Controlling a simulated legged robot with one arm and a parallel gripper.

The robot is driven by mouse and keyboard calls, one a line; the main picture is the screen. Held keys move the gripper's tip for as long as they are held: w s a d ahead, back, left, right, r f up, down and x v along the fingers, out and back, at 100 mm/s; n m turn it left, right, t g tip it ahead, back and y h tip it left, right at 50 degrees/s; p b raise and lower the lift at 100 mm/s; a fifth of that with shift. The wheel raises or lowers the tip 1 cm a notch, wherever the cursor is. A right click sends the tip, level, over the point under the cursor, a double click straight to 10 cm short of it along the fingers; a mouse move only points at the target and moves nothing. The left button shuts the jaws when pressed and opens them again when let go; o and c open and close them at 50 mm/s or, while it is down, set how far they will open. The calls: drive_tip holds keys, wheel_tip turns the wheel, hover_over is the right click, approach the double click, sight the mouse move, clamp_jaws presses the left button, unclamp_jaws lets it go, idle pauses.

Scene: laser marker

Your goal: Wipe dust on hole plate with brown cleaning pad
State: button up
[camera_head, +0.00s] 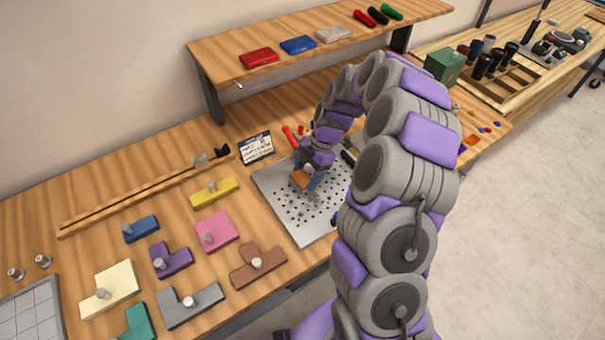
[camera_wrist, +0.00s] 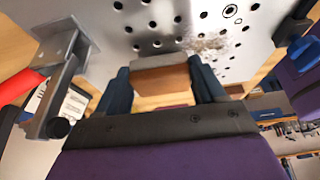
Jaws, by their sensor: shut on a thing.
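My gripper (camera_head: 307,181) is shut on the brown cleaning pad (camera_head: 300,179), over the upper middle of the grey hole plate (camera_head: 322,226). In the wrist view the pad (camera_wrist: 162,80) sits between the two dark blue fingers of my gripper (camera_wrist: 163,76). The perforated hole plate (camera_wrist: 110,22) is beyond it. A patch of pale grey-brown dust (camera_wrist: 205,44) lies on the plate, just past the pad's right end. I cannot tell whether the pad touches the plate.
A metal clamp (camera_wrist: 62,75) with a red handle (camera_head: 290,135) stands at the plate's far edge. A small sign (camera_head: 256,148) is beside it. Several coloured knobbed blocks, such as a pink one (camera_head: 216,231), lie left of the plate. A shelf (camera_head: 226,70) overhangs behind.

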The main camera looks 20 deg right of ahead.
sight(321, 211)
drive_tip(key=shift+d+f, duration=0.3)
drive_tip(key=shift+d, duration=0.4)
drive_tip(key=shift+a+f, duration=0.2)
drive_tip(key=shift+a, duration=0.75)
drive_tip(key=shift+a+f+b, duration=0.1)
drive_tip(key=shift+f+b, duration=0.05)
drive_tip(key=shift+b, duration=0.2)
drive_tip(key=shift+d+f, duration=0.15)
drive_tip(key=shift+d, duration=0.75)
drive_tip(key=shift+s+a+b, duration=0.2)
drive_tip(key=shift+s+b, duration=0.1)
drive_tip(key=shift+s, duration=0.25)
drive_tip(key=shift+s+a+b, duration=0.15)
drive_tip(key=shift+s+b, duration=0.15)
drive_tip(key=shift+s, duration=0.2)
drive_tip(key=shift+s+d, duration=0.25)
drive_tip(key=shift+s, duration=0.25)
drive_tip(key=shift+s+d, duration=0.2)
drive_tip(key=shift+d, duration=0.2)
drive_tip(key=shift+s+d+b, duration=0.2)
drive_tip(key=shift+s+b, duration=0.05)
drive_tip(key=shift+b, duration=0.1)
drive_tip(key=shift+s+b, duration=0.5)
drive_tip(key=shift+s, duration=0.75)
drive_tip(key=shift+s+d, duration=0.3)
drive_tip(key=shift+s, duration=0.35)
drive_tip(key=shift+s+d, duration=0.3)
drive_tip(key=shift+s, duration=0.45)
drive_tip(key=shift+a, duration=0.15)
